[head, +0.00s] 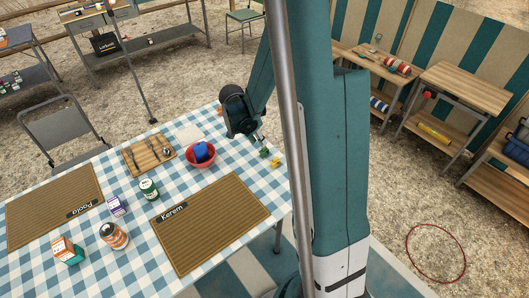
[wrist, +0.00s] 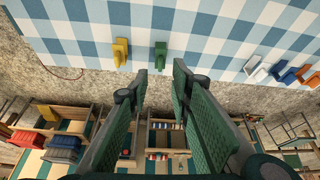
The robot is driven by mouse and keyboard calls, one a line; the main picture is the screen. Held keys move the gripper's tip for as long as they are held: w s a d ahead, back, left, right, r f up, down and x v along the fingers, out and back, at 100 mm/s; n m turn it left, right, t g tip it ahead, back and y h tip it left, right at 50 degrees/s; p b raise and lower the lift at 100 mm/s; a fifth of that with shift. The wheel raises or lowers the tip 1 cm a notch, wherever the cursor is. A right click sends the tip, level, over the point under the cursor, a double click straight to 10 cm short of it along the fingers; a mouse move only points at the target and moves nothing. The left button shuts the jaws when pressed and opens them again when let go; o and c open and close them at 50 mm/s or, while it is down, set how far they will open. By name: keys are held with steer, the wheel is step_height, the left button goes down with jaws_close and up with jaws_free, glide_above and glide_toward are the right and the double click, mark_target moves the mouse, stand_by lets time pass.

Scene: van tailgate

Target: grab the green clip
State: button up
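The green clip (head: 264,152) lies on the blue-and-white checked tablecloth near the table's edge, close to my gripper (head: 256,138). It also shows in the wrist view (wrist: 160,54), at the top centre. A yellow clip (wrist: 121,52) lies just left of it there; in the head view the yellow clip (head: 276,161) is at its lower right. In the wrist view my gripper (wrist: 161,82) is open, with nothing between its two green-padded fingers. The green clip appears in line with the gap, beyond the fingertips. Contact cannot be seen.
White, blue and orange clips (wrist: 276,69) lie to the right in the wrist view. A wooden board (head: 133,155) with cutlery, a dark green jar (head: 148,189) and a mat (head: 210,225) are farther off.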

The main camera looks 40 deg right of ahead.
mark_target(265, 147)
steer(key=shift+d+f, duration=0.35)
steer(key=shift+f, duration=0.2)
steer(key=shift+b+x, duration=0.3)
steer(key=shift+x, duration=1)
steer(key=shift+b+x, duration=0.7)
steer(key=shift+x, duration=1.9)
steer(key=shift+c, duration=0.5)
steer(key=c, duration=0.4)
